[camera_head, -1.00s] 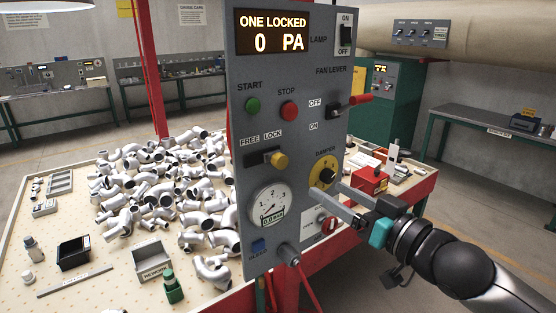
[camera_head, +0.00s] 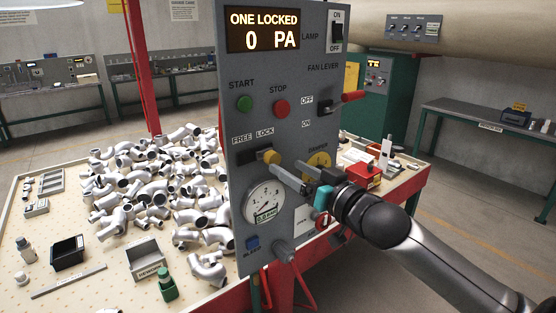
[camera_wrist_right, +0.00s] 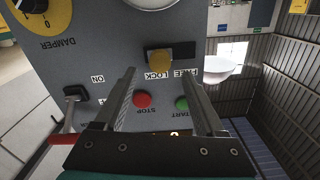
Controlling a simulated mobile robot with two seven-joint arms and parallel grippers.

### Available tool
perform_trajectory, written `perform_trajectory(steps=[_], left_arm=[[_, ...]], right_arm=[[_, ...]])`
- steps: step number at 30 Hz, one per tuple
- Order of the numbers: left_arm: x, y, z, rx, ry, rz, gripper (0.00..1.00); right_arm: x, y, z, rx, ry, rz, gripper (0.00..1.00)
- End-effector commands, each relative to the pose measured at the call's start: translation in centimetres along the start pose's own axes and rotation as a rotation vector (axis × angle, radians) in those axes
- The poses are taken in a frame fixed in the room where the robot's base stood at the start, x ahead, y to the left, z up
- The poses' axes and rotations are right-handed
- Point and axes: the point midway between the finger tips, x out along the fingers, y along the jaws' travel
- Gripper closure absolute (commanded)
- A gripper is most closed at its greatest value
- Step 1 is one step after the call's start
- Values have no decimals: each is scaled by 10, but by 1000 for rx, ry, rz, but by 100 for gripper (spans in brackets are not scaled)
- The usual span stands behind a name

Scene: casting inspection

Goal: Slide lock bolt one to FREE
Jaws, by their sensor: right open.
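In the right wrist view the knob (camera_wrist_right: 158,61) shows upside down, between and just beyond the fingertips. The display (camera_head: 263,31) reads ONE LOCKED, 0 PA. My right gripper (camera_head: 283,166) is open and empty, its fingertips close to the knob. In the right wrist view, its two fingers (camera_wrist_right: 162,78) stand apart. I cannot tell whether either touches the knob. My left gripper is not in view.
The gauge (camera_head: 264,204) lies below the slot. The yellow damper dial (camera_head: 318,160) is partly behind my gripper. The green START button (camera_head: 245,103), red STOP button (camera_head: 281,108) and red fan lever (camera_head: 352,96) are above. A table with many pipe castings (camera_head: 150,180) lies behind.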

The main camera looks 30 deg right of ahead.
Motion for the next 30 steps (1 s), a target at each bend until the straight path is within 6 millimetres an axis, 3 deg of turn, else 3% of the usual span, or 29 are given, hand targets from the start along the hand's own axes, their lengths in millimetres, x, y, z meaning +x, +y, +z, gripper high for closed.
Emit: perform_trajectory(steps=[15,28,30], left_arm=[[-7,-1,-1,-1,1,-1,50],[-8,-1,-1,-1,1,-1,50],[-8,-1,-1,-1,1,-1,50]], right_arm=[[46,0,-1,0,1,1,28],[51,0,0,0,0,0,28],[51,0,0,0,0,0,36]])
